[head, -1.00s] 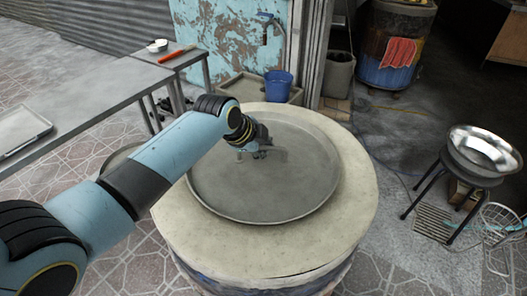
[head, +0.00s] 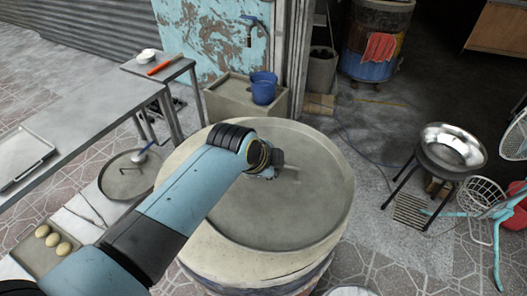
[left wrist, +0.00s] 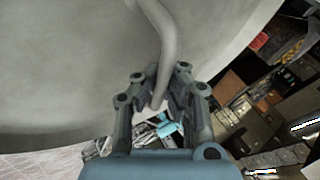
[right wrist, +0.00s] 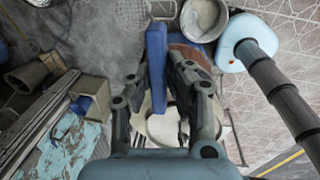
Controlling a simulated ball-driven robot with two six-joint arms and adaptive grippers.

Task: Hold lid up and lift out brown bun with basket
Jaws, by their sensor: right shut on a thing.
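The round grey lid (head: 315,215) is over the barrel oven (head: 235,265), covers its right rim and appears raised. My left gripper (head: 272,170) is at the lid's middle. In the left wrist view, my left gripper (left wrist: 160,95) has its fingers close on both sides of the lid's bent bar handle (left wrist: 168,45). My right gripper (right wrist: 158,95) is shut on a flat blue bar (right wrist: 157,65). Whether this bar belongs to the basket I cannot tell. A wire basket (head: 484,192) shows at the right in the head view. The brown bun is not visible.
A steel bowl (head: 455,145) rests on a stand at the right. A blue bucket (head: 263,88) stands behind the oven. Grey tables line the left. A tray (head: 30,262) with several pale round pieces is at the lower left. Teal tubing (head: 497,212) is at the right edge.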

